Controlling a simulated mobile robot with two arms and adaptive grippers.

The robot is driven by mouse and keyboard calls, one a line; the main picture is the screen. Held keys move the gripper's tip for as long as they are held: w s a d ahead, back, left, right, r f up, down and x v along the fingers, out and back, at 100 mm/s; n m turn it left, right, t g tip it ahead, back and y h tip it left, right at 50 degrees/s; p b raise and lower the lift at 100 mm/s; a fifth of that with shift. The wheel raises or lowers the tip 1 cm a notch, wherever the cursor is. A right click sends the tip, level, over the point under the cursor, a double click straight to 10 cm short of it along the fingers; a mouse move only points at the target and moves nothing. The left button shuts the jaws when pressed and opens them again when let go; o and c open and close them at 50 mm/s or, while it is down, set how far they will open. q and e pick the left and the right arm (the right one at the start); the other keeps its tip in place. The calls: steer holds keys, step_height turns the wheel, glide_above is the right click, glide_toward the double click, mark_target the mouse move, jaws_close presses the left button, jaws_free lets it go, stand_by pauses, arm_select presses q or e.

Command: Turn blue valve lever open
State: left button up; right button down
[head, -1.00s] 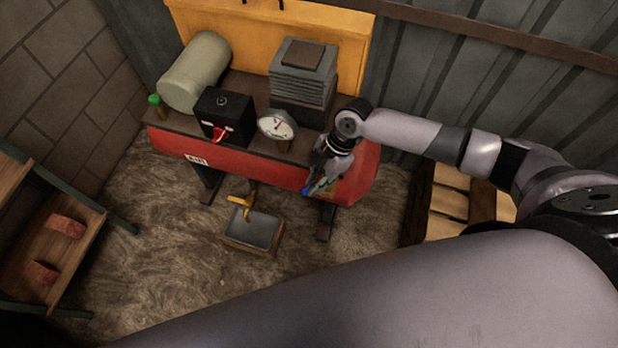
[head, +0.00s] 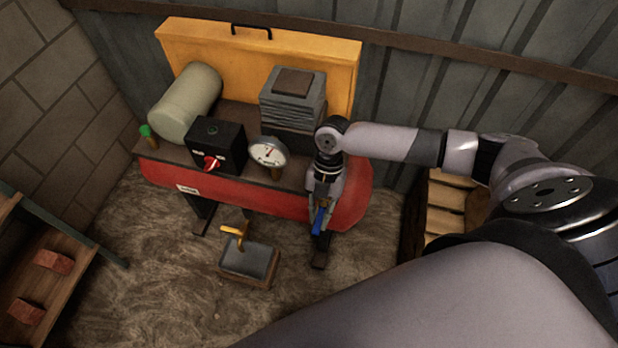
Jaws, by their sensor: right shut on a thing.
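The blue valve lever (head: 319,221) shows at the front right of the red tank (head: 240,196), pointing down in the picture. My right gripper (head: 322,205) is shut on the blue lever, in front of the tank's right part. Its fingers hide the upper part of the lever and the valve body. My left gripper is not in view.
On the tank stand a black switch box (head: 225,145) with a red knob, a round gauge (head: 268,152), a finned grey block (head: 292,100) and a beige cylinder (head: 186,102). A tray (head: 249,262) with a yellow handle lies on the floor below. A shelf (head: 50,265) stands at left.

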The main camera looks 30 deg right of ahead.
mark_target(324, 203)
steer(key=shift+n, duration=0.3)
steer(key=c, duration=1.5)
jaws_free()
steer(key=shift+d+r, duration=0.1)
steer(key=v, duration=1.1)
steer(key=shift+w+r, duration=0.15)
steer(key=shift+r, duration=0.25)
